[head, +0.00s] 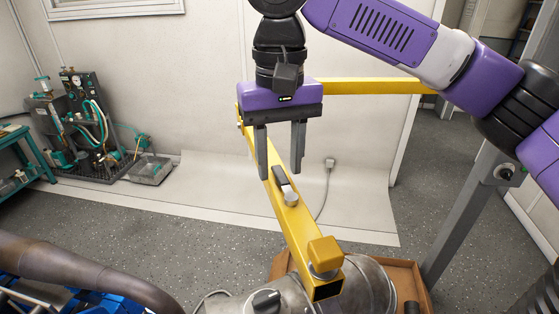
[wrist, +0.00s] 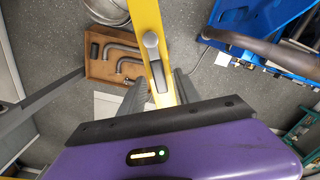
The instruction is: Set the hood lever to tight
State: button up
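The lever that I take for the hood lever is a small grey handle (head: 289,197) with a rounded end, mounted on a yellow beam (head: 305,235). In the wrist view the lever (wrist: 151,42) lies roughly along the beam. My gripper (head: 279,176) points down over the beam, open, one finger to each side of the lever. In the wrist view the fingers (wrist: 160,78) also stand apart with the lever's near part between them. I cannot tell whether either finger touches it. I see no label marking tight.
A yellow block (head: 324,253) sits at the beam's near end, above a grey metal body with a black knob (head: 266,300). A box of bent pipes (wrist: 105,62) stands on the floor. A brown pipe and blue frame (head: 75,290) are at lower left.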

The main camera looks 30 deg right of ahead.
aim_at(280, 174)
notch_tip(280, 174, up, 8)
jog(key=shift+f, duration=0.25)
dwell(0.5)
